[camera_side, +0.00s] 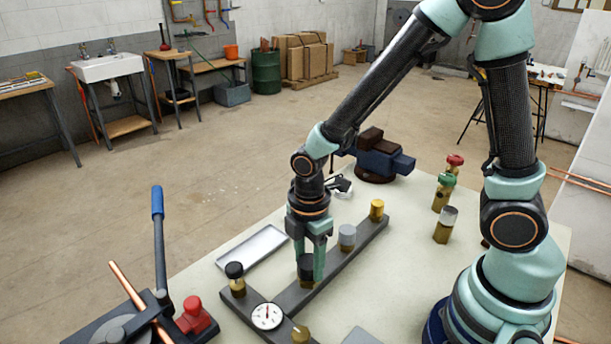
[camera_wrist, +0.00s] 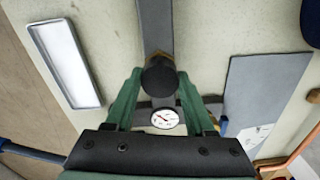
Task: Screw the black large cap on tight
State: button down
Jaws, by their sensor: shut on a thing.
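My gripper (camera_side: 309,266) points straight down over the dark manifold bar, its green fingers either side of a black cap (camera_side: 305,262). It is shut on this cap, which stands upright on a fitting of the bar (camera_side: 333,262). In the wrist view the cap (camera_wrist: 160,78) shows round and dark between the fingertips of my gripper (camera_wrist: 159,84). The cap's thread is hidden, so I cannot tell how far it is screwed down. Another black cap (camera_side: 234,269) sits on a brass fitting at the bar's left end.
A grey cap (camera_side: 347,231) and a yellow cap (camera_side: 376,205) stand on the bar behind my gripper. A dial gauge (camera_side: 266,316) is close in front. A metal tray (camera_side: 252,247) lies left. A pipe bender (camera_side: 125,325) with a blue handle stands front left.

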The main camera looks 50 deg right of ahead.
jog(key=m, duration=0.4)
jog(key=shift+m, duration=0.4)
jog(key=m, duration=0.5)
jog(key=shift+m, duration=0.3)
jog(key=shift+c, duration=2.2)
grip_release()
